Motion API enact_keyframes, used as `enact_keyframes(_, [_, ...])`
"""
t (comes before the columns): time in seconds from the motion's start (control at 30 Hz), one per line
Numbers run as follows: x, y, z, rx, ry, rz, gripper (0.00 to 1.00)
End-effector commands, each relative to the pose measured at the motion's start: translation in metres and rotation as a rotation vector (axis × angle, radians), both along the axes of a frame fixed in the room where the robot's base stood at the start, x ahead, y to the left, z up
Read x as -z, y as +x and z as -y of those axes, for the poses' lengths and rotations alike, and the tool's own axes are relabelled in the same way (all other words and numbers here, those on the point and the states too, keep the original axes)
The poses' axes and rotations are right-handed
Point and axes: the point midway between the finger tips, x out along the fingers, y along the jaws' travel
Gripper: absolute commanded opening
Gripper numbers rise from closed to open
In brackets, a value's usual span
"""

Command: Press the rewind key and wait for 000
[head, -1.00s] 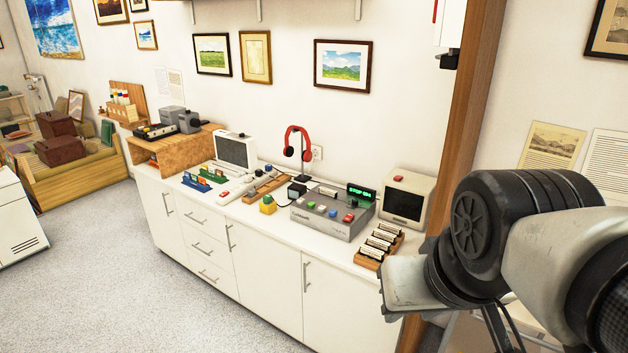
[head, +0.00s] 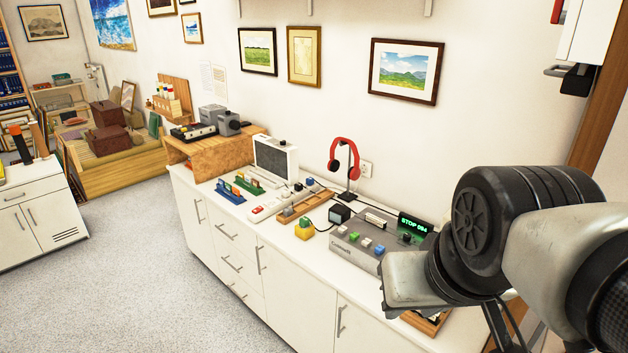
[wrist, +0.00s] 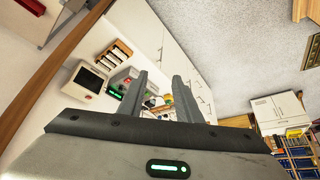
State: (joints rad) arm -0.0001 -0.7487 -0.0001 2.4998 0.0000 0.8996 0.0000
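The grey tape machine (head: 352,250) stands on the white counter, with a green lit display (head: 413,224) that seems to read STOP and a number near 094. Its front carries a green key (head: 354,236), a white key (head: 367,241) and a blue key (head: 379,249); key labels are too small to read. My arm hides its right end in the head view. In the wrist view my gripper (wrist: 160,76) is open and empty, its two fingers apart. The machine (wrist: 122,79) shows beyond the left finger, well apart from it.
A cassette rack (wrist: 116,53) and a screen (wrist: 87,80) show in the wrist view. The floor (head: 150,260) is clear.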

Motion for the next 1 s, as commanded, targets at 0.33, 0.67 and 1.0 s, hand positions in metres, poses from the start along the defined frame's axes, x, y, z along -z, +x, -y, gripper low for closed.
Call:
enact_keyframes(0.33, [-0.0002, -0.0002, 0.0, 0.0, 0.0, 0.001, 0.31])
enact_keyframes(0.67, [-0.0001, -0.0002, 0.0, 0.0, 0.0, 0.001, 0.0])
enact_keyframes(1.0, [-0.0001, -0.0002, 0.0, 0.0, 0.0, 0.001, 0.0])
